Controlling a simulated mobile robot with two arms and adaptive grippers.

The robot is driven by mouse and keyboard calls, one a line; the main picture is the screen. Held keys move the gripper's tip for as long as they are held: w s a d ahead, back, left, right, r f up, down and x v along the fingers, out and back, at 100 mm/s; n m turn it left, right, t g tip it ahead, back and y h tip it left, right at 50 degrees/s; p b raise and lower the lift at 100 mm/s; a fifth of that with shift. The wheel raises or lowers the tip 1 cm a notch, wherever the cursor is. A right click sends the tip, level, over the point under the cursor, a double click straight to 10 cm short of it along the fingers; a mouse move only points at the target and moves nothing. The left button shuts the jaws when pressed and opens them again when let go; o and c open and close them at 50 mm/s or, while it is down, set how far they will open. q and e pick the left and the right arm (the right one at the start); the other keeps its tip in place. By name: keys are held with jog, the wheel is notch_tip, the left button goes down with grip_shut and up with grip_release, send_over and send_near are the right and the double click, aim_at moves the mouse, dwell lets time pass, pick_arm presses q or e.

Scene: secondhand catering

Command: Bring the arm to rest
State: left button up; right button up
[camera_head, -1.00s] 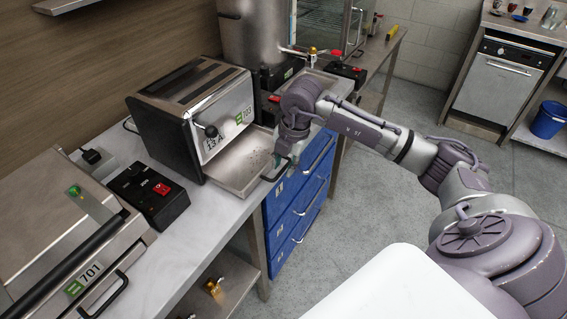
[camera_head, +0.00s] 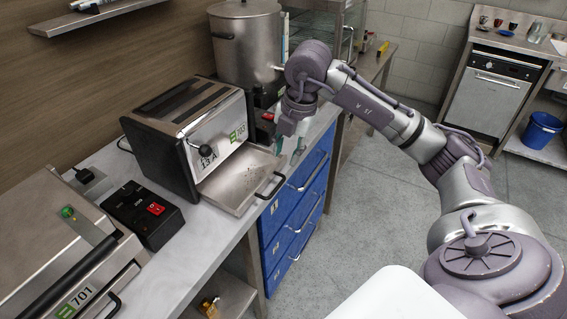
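My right arm reaches in from the right side of the head view. Its purple-grey wrist points down, and the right gripper (camera_head: 289,152) hangs near the counter's front edge. Its two greenish fingertips look spread apart, with nothing seen between them. The gripper is just beyond the pulled-out crumb tray (camera_head: 233,186) of the toaster (camera_head: 190,135) and looks apart from the tray's black handle (camera_head: 270,187). My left gripper is out of view.
A contact grill (camera_head: 50,250) marked 701 and a black switch box (camera_head: 143,213) stand on the counter at left. A large steel pot (camera_head: 246,45) stands behind the toaster. Blue drawers (camera_head: 294,212) are below the counter. The floor (camera_head: 385,200) at right is clear.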

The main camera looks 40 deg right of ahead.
jog(key=shift+s+r, duration=0.1)
jog(key=shift+r, duration=0.3)
